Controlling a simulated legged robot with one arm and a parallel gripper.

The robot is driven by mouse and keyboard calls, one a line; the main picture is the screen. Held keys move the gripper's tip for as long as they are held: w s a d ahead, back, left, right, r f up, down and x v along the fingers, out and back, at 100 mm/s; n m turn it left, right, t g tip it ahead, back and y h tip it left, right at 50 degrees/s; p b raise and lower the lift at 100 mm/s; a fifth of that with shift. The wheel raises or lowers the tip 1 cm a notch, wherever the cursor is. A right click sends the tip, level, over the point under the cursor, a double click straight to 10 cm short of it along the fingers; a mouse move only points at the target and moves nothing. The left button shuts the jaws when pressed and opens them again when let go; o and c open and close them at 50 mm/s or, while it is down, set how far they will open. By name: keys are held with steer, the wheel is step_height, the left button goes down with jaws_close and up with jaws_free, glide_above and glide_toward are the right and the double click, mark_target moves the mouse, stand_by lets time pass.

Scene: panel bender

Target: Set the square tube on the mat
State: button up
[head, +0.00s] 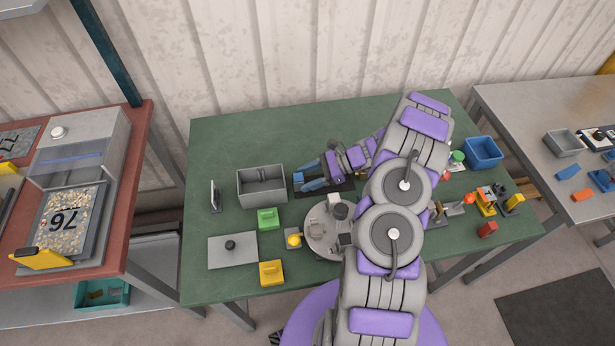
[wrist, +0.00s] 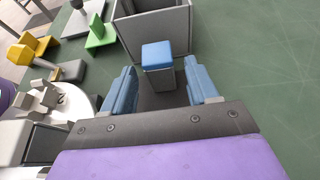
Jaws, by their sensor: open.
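A grey square block with a blue top (wrist: 158,56), which looks like the square tube, stands upright ahead of my gripper (wrist: 161,84) in the wrist view. Its blue top (head: 298,177) also shows in the head view. It stands at the far end of a dark mat (wrist: 165,101), whose edge also shows in the head view (head: 343,190). My gripper (head: 303,175) is open, its blue fingers on either side of the block's line, with gaps on both sides. The block's underside and its exact contact with the mat are hard to see.
A grey open bin (head: 262,199) stands just beyond the block. A green block (head: 268,219), a yellow block (head: 271,273) and a round grey turntable (head: 322,243) lie nearby. A blue bin (head: 483,152) is at the right. The green table (head: 240,130) is clear at the back.

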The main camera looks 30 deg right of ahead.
steer(key=p+v, duration=0.1)
steer(key=v, duration=1.1)
steer(key=shift+r+p, duration=0.15)
steer(key=shift+p, duration=0.25)
steer(key=s+a+r+n+g+h, duration=0.25)
steer(key=a+r+n, duration=0.35)
steer(key=a+r, duration=0.35)
steer(key=s+a+r+n+g+h, duration=0.2)
steer(key=s+a+r+n+g, duration=0.25)
steer(key=a+r, duration=0.55)
steer(key=s+a+r+n+h, duration=0.35)
steer(key=s+a+n, duration=0.25)
steer(key=s, duration=0.4)
steer(key=s+d+n+t+h, duration=0.1)
steer(key=s+n+h, duration=0.3)
steer(key=s, duration=0.8)
steer(key=shift+s+d+r+n+h, duration=0.35)
steer(key=shift+d+h, duration=0.15)
steer(key=shift+d, duration=0.15)
